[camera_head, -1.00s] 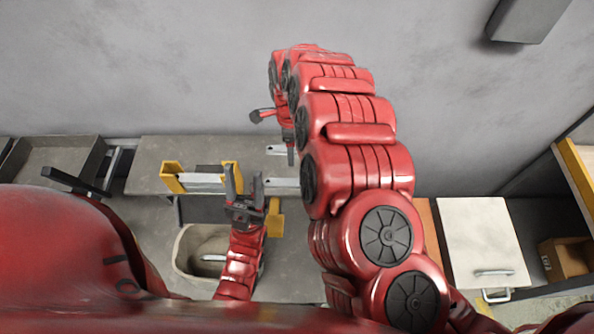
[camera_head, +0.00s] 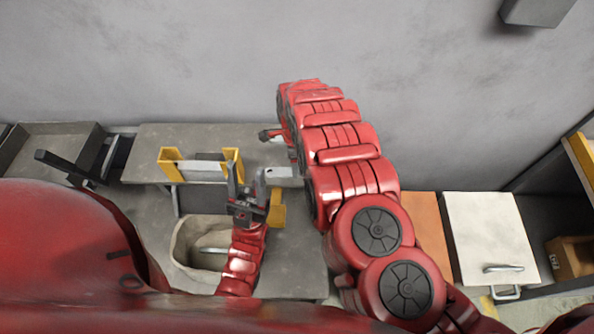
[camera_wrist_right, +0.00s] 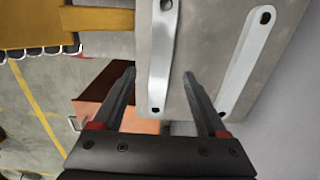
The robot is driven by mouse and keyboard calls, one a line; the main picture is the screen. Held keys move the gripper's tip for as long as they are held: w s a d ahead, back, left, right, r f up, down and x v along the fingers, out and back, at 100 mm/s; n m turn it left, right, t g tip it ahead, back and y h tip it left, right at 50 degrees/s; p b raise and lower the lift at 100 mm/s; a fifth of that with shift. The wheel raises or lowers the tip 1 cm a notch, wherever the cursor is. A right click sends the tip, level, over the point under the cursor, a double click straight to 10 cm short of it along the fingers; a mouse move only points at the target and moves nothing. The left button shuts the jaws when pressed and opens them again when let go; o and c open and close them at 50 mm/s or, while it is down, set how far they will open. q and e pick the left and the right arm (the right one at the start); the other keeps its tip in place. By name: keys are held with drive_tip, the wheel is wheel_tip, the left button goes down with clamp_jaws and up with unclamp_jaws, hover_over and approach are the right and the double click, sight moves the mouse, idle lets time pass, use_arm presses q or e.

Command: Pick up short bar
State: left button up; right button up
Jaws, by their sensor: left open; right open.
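Two flat galvanized bars with end holes lie on a grey slab in the right wrist view. One bar (camera_wrist_right: 160,60) lies between the fingers of my right gripper (camera_wrist_right: 159,74), and the other bar (camera_wrist_right: 245,62) lies slanted to the right. I cannot tell which is shorter. My right gripper is open and empty; contact with the bar is not clear. In the head view my right arm hides that gripper, and one bar end (camera_head: 282,172) shows beside the arm. My left gripper (camera_head: 247,172) is open, with nothing visible held.
A yellow-ended holder (camera_head: 200,168) stands on the grey bench (camera_head: 145,160). A pale bin (camera_head: 185,245) with a metal piece inside sits in front. A grey tray (camera_head: 50,140) is at left, a white cabinet (camera_head: 490,230) at right. The wall is behind.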

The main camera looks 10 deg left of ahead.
drive_tip(key=shift+d+f+p, duration=0.25)
drive_tip(key=shift+f+p, duration=0.25)
drive_tip(key=shift+f, duration=1.55)
drive_tip(key=shift+c, duration=0.2)
clamp_jaws()
